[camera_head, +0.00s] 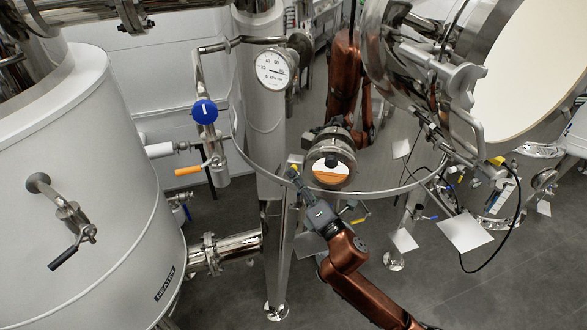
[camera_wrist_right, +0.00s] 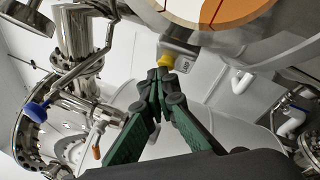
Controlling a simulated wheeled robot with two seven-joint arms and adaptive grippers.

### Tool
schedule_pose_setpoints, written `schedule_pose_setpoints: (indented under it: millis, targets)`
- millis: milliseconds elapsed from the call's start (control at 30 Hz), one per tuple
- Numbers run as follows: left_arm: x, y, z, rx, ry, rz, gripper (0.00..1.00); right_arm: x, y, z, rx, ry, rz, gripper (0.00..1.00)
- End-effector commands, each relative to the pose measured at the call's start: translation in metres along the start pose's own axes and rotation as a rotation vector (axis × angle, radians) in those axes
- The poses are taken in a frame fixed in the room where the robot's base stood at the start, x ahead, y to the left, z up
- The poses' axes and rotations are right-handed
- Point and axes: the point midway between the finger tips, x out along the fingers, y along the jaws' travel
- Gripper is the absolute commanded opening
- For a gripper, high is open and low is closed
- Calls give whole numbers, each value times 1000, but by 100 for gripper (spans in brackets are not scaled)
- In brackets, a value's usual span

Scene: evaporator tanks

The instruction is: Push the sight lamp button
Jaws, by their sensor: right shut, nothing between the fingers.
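The sight glass (camera_head: 331,168) is a round metal-rimmed window with a white and orange face on the shiny tank. The yellow sight lamp button (camera_head: 296,159) is just left of it, on a small grey housing. In the right wrist view the button (camera_wrist_right: 167,60) is at top centre, under the sight glass's white and orange face (camera_wrist_right: 215,12). My right gripper (camera_head: 294,174) is shut and empty, its tips just below the button. In the wrist view the gripper tips (camera_wrist_right: 160,74) nearly meet the button; I cannot tell whether they touch. My left gripper is not in view.
An orange-handled valve (camera_head: 188,171) sits lower. A large white tank (camera_head: 90,200) fills the left. Cables and metal fittings crowd the right. Grey floor is open at lower right.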

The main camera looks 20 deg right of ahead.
Motion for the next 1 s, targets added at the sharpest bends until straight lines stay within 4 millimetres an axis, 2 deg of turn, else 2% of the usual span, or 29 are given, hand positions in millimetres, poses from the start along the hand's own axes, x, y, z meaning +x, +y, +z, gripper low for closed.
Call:
schedule_pose_setpoints:
  millis: [167,700,1000]
  targets:
    - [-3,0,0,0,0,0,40,-5,4,-4,0,2,0,0]
    - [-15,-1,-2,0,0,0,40,-39,29,-29,2,2,0,0]
    - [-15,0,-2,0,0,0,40,-42,31,-31,1,1,1,0]
